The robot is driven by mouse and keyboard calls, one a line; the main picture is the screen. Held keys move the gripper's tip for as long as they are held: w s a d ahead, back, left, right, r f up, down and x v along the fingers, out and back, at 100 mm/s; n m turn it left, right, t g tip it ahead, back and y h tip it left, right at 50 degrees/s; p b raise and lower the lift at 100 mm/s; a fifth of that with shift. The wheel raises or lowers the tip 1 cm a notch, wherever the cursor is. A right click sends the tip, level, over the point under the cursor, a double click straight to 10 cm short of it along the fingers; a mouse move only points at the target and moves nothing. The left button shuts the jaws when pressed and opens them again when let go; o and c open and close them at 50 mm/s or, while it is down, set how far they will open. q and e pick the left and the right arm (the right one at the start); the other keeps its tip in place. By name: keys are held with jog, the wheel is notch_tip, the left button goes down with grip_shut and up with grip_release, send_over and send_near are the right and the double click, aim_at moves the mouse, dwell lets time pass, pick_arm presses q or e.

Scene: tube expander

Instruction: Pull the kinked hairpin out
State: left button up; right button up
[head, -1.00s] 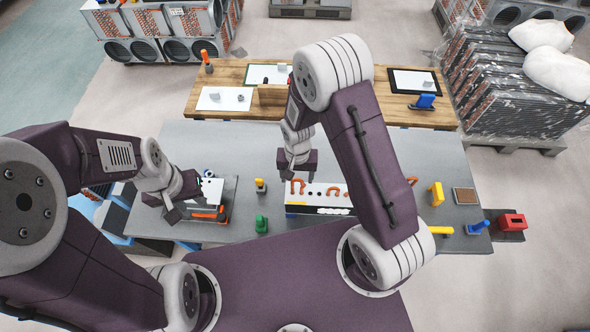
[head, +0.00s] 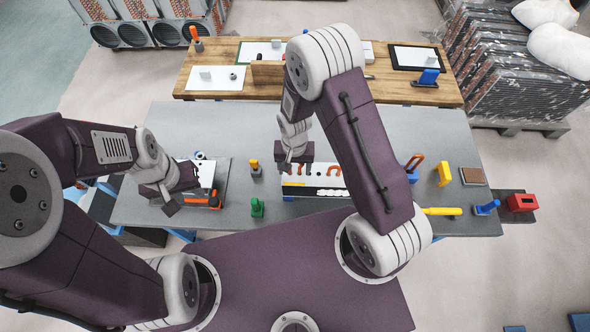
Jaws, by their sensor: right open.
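A white and dark block (head: 322,182) lies on the grey table in front of me. Copper U-shaped hairpins (head: 334,170) show along its top; which one is kinked is too small to tell. My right gripper (head: 287,166) is open, pointing down over the block's left end, beside the leftmost visible hairpin; its fingertips are small and contact is unclear. My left gripper (head: 170,205) is at the table's left side, near a tray (head: 223,172) with an orange-handled tool (head: 204,202). Whether its jaws are open is unclear. My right arm hides part of the table right of the block.
A green item (head: 257,208) and a yellow-topped item (head: 255,167) stand left of the block. A wooden bench (head: 210,55) stands behind.

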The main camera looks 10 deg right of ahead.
jog(key=shift+c, duration=0.4)
jog(key=shift+d, duration=0.1)
grip_shut()
jog(key=shift+r+p, duration=0.55)
jog(key=shift+r, duration=0.15)
jog(key=shift+r+p, duration=4.6)
jog(key=shift+r, duration=0.85)
